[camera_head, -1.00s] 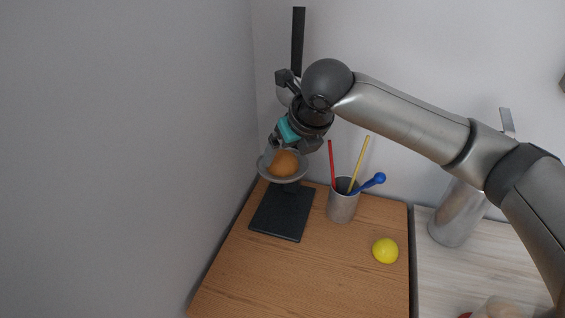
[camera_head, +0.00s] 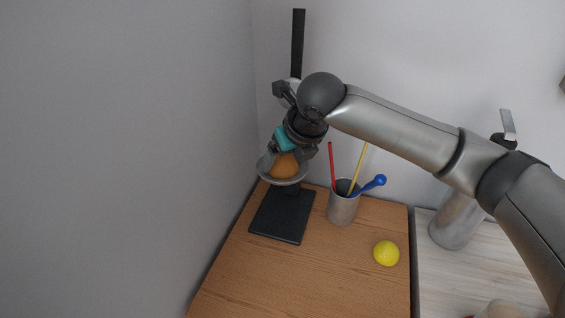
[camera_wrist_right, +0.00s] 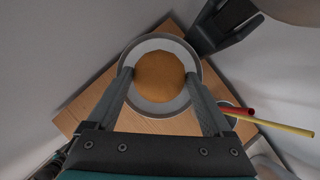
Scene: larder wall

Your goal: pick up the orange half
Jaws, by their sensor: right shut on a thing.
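The orange half (camera_head: 284,166) sits in a shallow grey bowl (camera_head: 283,180) on a dark stand (camera_head: 284,214). It also shows in the right wrist view (camera_wrist_right: 160,78), as a round orange face inside the pale bowl (camera_wrist_right: 150,107). My right gripper (camera_head: 282,158) reaches down into the bowl from above. In the right wrist view its two fingers (camera_wrist_right: 159,75) press on the orange half from both sides, shut on it. The orange half still appears within the bowl; whether it is lifted off the bottom I cannot tell. My left gripper is not in view.
A metal cup (camera_head: 343,206) with red, yellow and blue utensils stands right of the stand. A yellow lemon-like ball (camera_head: 386,253) lies on the wooden top (camera_head: 300,280), whose front is clear. A grey wall (camera_head: 130,160) is close at left. A metal jug (camera_head: 456,222) stands at right.

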